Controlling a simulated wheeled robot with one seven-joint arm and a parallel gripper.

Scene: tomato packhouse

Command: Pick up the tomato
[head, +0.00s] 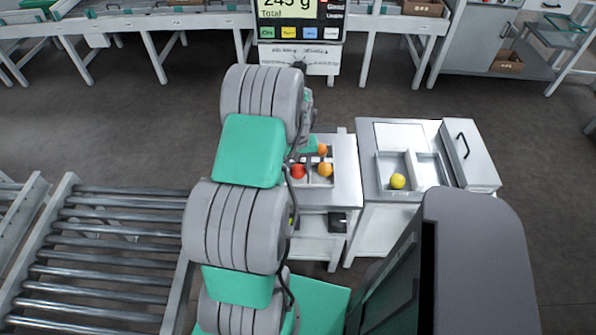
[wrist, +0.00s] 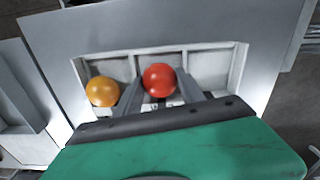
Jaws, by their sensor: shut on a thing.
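A red tomato (wrist: 159,79) is between the two grey fingers of my gripper (wrist: 158,88) in the wrist view. My gripper is shut on it. In the head view the red tomato (head: 298,171) shows at the left of the divided tray; my arm hides much of that area and most of the gripper. Whether the tomato is clear of the tray floor I cannot tell. An orange tomato (wrist: 103,91) lies just left of the fingers in the wrist view.
The divided tray (wrist: 240,66) has upright walls and dividers close to the fingers. Two orange tomatoes (head: 325,170) show there in the head view. A yellow tomato (head: 398,181) lies in a tray on the right-hand cabinet (head: 390,135). A roller conveyor (head: 110,255) stands at left.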

